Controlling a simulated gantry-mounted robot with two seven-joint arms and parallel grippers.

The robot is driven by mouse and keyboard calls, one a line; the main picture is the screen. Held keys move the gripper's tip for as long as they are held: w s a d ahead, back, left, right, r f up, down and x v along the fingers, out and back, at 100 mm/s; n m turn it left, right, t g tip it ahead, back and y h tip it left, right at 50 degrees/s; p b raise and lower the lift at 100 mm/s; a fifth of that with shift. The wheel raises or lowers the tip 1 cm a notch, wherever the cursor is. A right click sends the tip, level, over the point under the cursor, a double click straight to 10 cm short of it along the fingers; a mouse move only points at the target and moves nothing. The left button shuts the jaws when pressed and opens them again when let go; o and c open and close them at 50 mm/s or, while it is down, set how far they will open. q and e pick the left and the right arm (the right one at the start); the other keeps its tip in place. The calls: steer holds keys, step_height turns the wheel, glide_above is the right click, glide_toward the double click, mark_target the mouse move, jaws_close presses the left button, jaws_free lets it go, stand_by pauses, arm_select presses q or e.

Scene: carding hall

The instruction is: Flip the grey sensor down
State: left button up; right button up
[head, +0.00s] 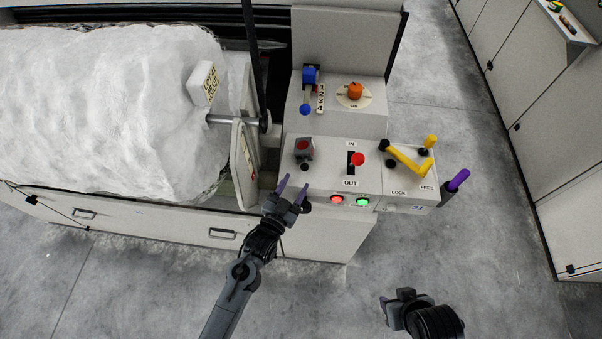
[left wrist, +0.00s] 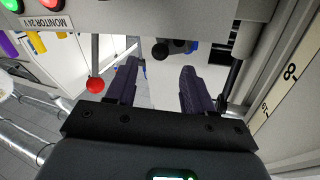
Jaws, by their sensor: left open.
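A small dark grey box with a red face (head: 304,147), which looks like the grey sensor, sits at the left of the panel's lower deck. A black knob (head: 304,167) is just below it. In the left wrist view a black knob (left wrist: 160,51) shows beyond the fingertips; the box itself is not clear there. My left gripper (head: 292,188) is open and empty in front of the panel's front edge, below the box in the head view. Its fingers (left wrist: 159,78) are spread in the left wrist view. My right gripper (head: 398,298) is low at the right, far from the panel, its fingers unclear.
A red-knobbed IN/OUT lever (head: 357,159) stands right of the box; its red ball (left wrist: 95,85) shows beside the left fingers. A yellow lever (head: 408,161), purple handle (head: 455,185), blue lever (head: 307,90) and orange knob (head: 355,91) are around. White fibre roll (head: 110,110) fills the left.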

mark_target(301, 179)
arm_select(q)
steer(key=shift+b+x, duration=0.35)
steer(key=shift+x, duration=2.3)
jaws_close()
